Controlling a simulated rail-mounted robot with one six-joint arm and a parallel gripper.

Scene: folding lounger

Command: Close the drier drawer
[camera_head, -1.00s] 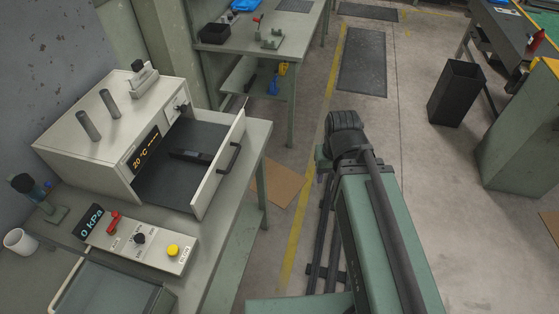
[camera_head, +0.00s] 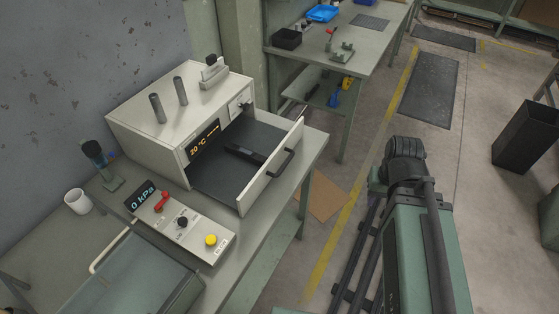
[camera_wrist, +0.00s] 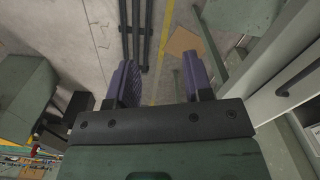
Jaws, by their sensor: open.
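The drier (camera_head: 160,105) is a pale box with two dark posts on top and an orange "20 °C" display. Its drawer (camera_head: 272,172) is pulled well out to the right, with a dark handle (camera_head: 283,163) on its front panel and a dark item (camera_head: 246,153) inside. In the wrist view, the drawer's pale front and handle (camera_wrist: 299,80) appear at the right edge. My gripper (camera_wrist: 160,75) is open and empty, its two purple fingers apart over the floor, to the left of the drawer front. In the head view my arm hides the fingers.
A control box (camera_head: 180,225) with a red lever and yellow button stands before the drier. A white mug (camera_head: 77,201) and a lidded glass tray (camera_head: 130,275) are nearby. A second bench (camera_head: 365,50) stands behind.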

